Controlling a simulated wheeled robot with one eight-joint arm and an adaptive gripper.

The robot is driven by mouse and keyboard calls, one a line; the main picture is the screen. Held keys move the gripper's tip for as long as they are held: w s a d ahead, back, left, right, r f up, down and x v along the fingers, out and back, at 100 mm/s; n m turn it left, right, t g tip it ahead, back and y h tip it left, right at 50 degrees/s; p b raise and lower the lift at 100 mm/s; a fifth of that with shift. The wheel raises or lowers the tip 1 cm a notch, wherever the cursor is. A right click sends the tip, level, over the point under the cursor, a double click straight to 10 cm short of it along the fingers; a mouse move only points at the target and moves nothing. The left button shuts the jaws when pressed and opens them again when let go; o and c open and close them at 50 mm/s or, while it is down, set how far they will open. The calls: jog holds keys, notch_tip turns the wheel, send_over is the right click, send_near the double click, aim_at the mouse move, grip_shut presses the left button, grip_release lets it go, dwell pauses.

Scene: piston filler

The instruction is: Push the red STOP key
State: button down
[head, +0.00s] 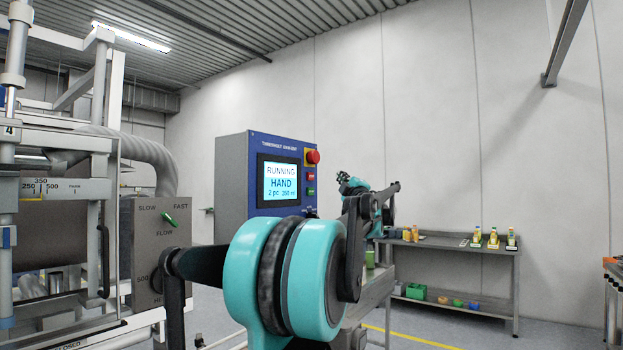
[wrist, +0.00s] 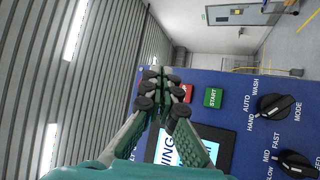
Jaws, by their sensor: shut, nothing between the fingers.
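The red STOP key (head: 311,176) is on the right side of the blue control panel (head: 282,142), below the emergency button and above the green START key (head: 311,191). In the wrist view the red STOP key (wrist: 187,92) is partly hidden behind my fingers, beside the green START key (wrist: 213,97). My gripper (wrist: 163,92) is shut and empty, its fingertips in front of the panel near the STOP key. In the head view my gripper (head: 342,177) is right of the panel, with a visible gap to it. The screen (head: 281,183) reads RUNNING, HAND.
A red mushroom button (head: 313,157) on a yellow base sits just above the STOP key. Black MODE (wrist: 273,107) and speed (wrist: 297,163) knobs are on the panel. The filler frame stands at left. A bench (head: 440,243) with bottles is at back right.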

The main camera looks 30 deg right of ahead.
jog(key=shift+w+a, duration=0.1)
send_near(314, 174)
jog(key=shift+s+d+r+x, duration=0.1)
jog(key=shift+d+x, duration=0.05)
jog(key=shift+x, duration=0.7)
jog(key=shift+s+d+r+x, duration=0.1)
jog(key=shift+x, duration=0.8)
jog(key=shift+s+d+x, duration=0.1)
jog(key=shift+d+x, duration=0.05)
jog(key=shift+x, duration=0.7)
jog(key=shift+w, duration=0.1)
jog(key=shift+w+a, duration=0.15)
jog(key=shift+w, duration=0.2)
jog(key=shift+w+a, duration=0.15)
jog(key=shift+w, duration=0.25)
jog(key=shift+s, duration=0.1)
jog(key=shift+s+d, duration=0.3)
jog(key=shift+s, duration=0.4)
